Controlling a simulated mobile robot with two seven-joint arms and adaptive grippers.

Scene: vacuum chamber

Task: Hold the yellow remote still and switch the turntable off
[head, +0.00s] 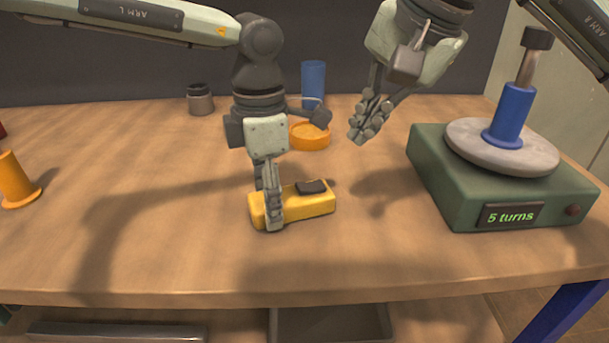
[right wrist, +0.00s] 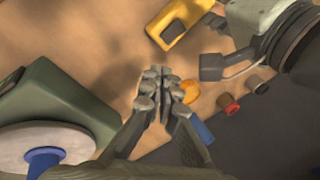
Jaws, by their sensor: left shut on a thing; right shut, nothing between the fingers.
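The yellow remote (head: 303,203) lies on the wooden table, with a dark rocker or button on its top toward the right end. My left gripper (head: 272,215) is shut on its left part from above. My right gripper (head: 368,130) is shut and empty, in the air between the remote and the turntable. The turntable is a green box (head: 445,190) with a grey round plate (head: 470,145) on top; its display reads "5 turns". A blue spool with a dark-topped piece stands on the plate. The right wrist view shows the remote (right wrist: 178,22) and right gripper (right wrist: 158,82).
An orange ring-shaped dish (head: 309,137), a blue cylinder (head: 313,80) and a dark-lidded grey jar (head: 200,100) stand behind my left gripper. An orange spool (head: 16,182) stands at the far left. The table in front of the remote is clear.

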